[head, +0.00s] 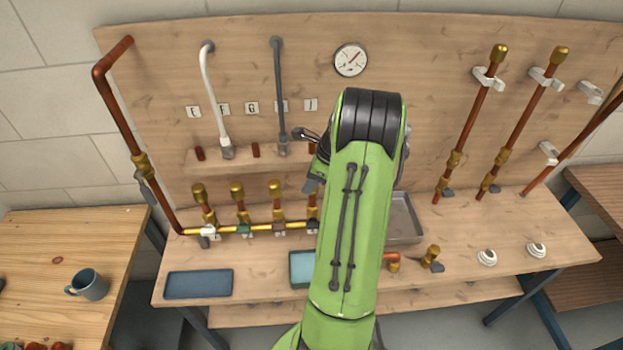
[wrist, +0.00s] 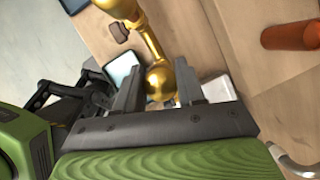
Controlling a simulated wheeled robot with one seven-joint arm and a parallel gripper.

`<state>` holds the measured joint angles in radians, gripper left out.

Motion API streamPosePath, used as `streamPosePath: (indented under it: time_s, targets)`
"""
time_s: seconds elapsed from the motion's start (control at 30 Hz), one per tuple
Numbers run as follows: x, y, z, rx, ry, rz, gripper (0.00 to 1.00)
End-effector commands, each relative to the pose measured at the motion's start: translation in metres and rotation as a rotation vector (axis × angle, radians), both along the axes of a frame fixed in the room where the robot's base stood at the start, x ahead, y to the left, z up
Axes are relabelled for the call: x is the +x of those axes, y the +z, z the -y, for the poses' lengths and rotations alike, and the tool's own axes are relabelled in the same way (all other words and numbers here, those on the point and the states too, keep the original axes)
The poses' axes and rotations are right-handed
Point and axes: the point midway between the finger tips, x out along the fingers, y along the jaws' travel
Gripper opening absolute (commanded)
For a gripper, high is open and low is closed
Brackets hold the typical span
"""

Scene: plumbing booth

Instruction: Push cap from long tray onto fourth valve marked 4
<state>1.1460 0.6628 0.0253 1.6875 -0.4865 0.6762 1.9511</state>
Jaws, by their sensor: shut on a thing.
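My gripper (wrist: 160,95) is shut on a brass cap (wrist: 160,82), which shows as a rounded gold piece between the two fingers. In the head view, my gripper (head: 314,184) is at the rightmost of the row of valves on the brass manifold. That fourth valve (head: 312,224) is partly hidden by my arm, and I cannot read its mark. I cannot tell whether the cap touches the valve's pipe end. The other valves in the row have brass tops, such as the leftmost (head: 199,193). A long blue tray (head: 198,284) lies empty at the bench's front left.
A teal tray (head: 302,268) and a grey tray (head: 406,226) are partly hidden by my arm. A wooden shelf (head: 240,163) with faucets stands close behind the valves. Brass fittings (head: 432,254) and white round pieces (head: 487,257) lie at right.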

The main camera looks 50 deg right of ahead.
Motion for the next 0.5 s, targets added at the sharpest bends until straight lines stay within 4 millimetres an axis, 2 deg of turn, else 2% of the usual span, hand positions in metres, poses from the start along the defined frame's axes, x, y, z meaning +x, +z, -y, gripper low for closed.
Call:
streamPosePath:
  time_s: [0.37,0.4,0.5]
  targets:
    - [0.0001,-0.0042,-0.0001,0.0,0.0,0.0,0.07]
    - [0.0001,-0.0042,-0.0001,0.0,0.0,0.0,0.45]
    - [0.0001,-0.0042,-0.0001,0.0,0.0,0.0,0.6]
